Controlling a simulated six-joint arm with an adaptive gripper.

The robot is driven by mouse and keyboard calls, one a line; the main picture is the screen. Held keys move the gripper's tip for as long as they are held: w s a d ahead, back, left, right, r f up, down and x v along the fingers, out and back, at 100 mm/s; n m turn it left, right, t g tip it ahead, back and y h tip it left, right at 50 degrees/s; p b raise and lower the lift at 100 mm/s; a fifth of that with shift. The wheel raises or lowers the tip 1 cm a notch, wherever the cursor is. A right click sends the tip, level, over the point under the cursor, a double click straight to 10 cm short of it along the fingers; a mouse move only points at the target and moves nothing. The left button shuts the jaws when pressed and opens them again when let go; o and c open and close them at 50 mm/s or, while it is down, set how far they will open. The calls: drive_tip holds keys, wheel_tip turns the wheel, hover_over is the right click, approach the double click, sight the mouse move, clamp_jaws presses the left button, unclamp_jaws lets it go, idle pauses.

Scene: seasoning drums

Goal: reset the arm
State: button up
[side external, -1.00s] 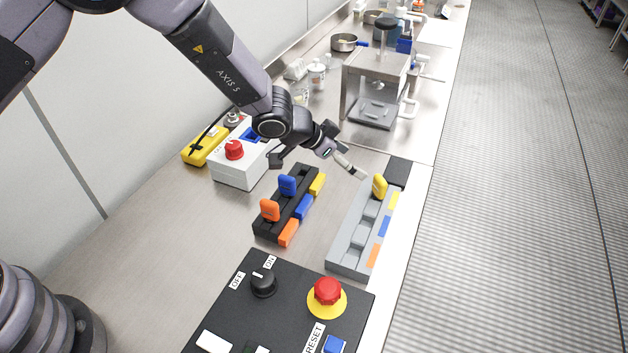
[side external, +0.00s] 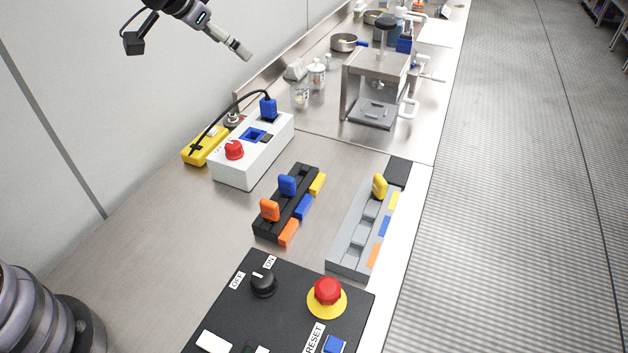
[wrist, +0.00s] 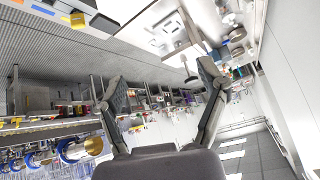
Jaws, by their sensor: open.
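My gripper (side external: 239,48) is raised high above the back left of the bench in the side view, well clear of everything on it. In the wrist view my gripper (wrist: 163,88) has its two fingers spread wide with nothing between them. Most of my arm is out of the side view at the top.
On the bench stand a white box with a red knob (side external: 234,149), a black rack (side external: 262,226) with blue and orange pieces, a grey rack (side external: 345,258) with a yellow piece (side external: 379,186), and a black control panel (side external: 230,305). A metal press (side external: 378,80) stands behind.

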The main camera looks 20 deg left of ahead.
drive_tip(key=s+a+r+n+y, duration=0.1)
drive_tip(key=s+a+r+n, duration=0.1)
drive_tip(key=s+a+r, duration=0.55)
drive_tip(key=s+a+n+g, duration=0.1)
drive_tip(key=s+a, duration=0.2)
drive_tip(key=s, duration=0.8)
drive_tip(key=s+a+f+n+g, duration=0.1)
drive_tip(key=s+a, duration=0.2)
drive_tip(key=s, duration=0.9)
drive_tip(key=shift+s+a+n+y, duration=0.2)
drive_tip(key=shift+a+n+y, duration=0.2)
